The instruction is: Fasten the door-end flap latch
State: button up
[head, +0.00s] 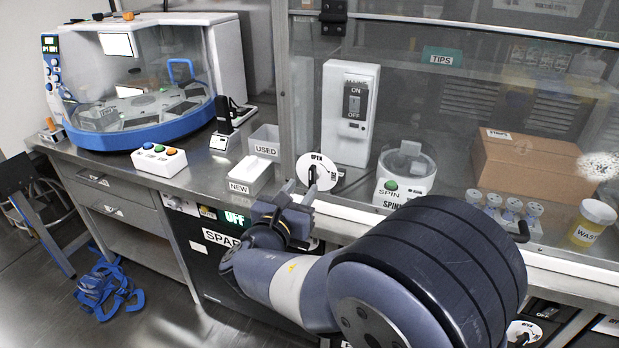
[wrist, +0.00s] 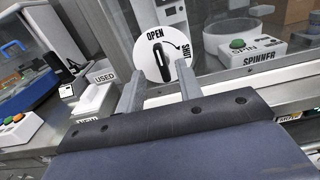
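A round white latch dial (head: 328,166) stands at the left end of the clear hood's front. In the wrist view the dial (wrist: 147,66) reads OPEN at the top and SHUT at the right. Its black lever (wrist: 161,62) is close to upright, with its upper end toward OPEN. My gripper (head: 299,190) is in front of the dial. In the wrist view my gripper (wrist: 161,72) is open and empty, its fingers apart with the lever between them in the picture. I cannot tell whether either finger touches the lever.
Another dial (head: 522,333) shows at the lower right, partly hidden by my arm. The USED bin (head: 265,138) and NEW box (head: 249,177) stand left of the latch. Behind the clear panel are a switch box (head: 350,112) and a spinner (head: 405,175).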

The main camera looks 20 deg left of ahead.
aim_at(310, 175)
jog(key=w, duration=0.5)
jog(key=shift+d, duration=0.15)
grip_shut()
